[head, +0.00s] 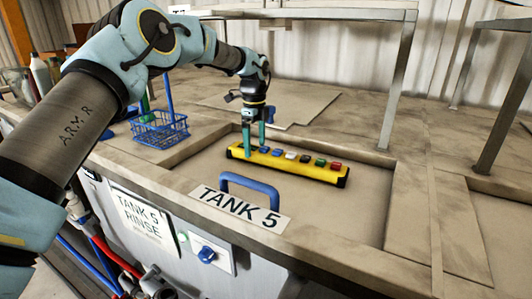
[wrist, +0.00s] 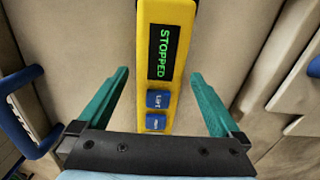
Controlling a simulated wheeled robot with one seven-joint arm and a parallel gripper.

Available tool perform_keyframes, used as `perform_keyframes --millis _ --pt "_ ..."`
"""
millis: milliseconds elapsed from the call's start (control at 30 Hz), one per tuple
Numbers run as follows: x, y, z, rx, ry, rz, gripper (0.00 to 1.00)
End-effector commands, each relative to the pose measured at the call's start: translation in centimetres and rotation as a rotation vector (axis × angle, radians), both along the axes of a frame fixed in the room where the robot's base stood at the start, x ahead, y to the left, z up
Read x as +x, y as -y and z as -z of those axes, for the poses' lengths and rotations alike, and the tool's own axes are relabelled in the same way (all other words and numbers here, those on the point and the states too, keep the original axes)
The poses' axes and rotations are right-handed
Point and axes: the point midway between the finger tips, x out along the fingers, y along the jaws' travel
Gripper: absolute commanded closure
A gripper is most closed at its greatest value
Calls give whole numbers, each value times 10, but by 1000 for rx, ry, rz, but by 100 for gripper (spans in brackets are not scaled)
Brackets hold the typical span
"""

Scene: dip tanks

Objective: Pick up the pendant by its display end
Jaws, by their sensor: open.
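The yellow pendant (head: 310,169) lies flat on the closed tank lid, with black ends and a row of coloured buttons. In the wrist view the pendant (wrist: 184,78) runs up the picture, with a dark display (wrist: 163,50) reading STOPPED in green and two blue buttons below it. My gripper (head: 255,150) is open at the pendant's left end in the head view. In the wrist view its teal fingers (wrist: 160,74) stand on either side of the pendant, apart from it, with the tips about level with the display's lower edge. Their exact height over the lid is unclear.
A blue lid handle (head: 250,184) rises in front of the pendant, beside the TANK 5 label (head: 240,208). A blue wire basket (head: 160,130) stands to the left. Metal frame legs (head: 393,85) stand behind and right. The lid (head: 350,218) is bare right of the handle.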

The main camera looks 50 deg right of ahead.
Motion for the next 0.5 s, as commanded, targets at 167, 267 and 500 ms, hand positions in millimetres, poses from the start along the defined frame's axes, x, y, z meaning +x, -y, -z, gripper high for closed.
perform_keyframes --millis 167,267,500 --pt "0 0 12 0 1 -1 0" --pt "0 0 13 -1 1 -1 0" --pt "0 0 12 -1 1 -1 17"
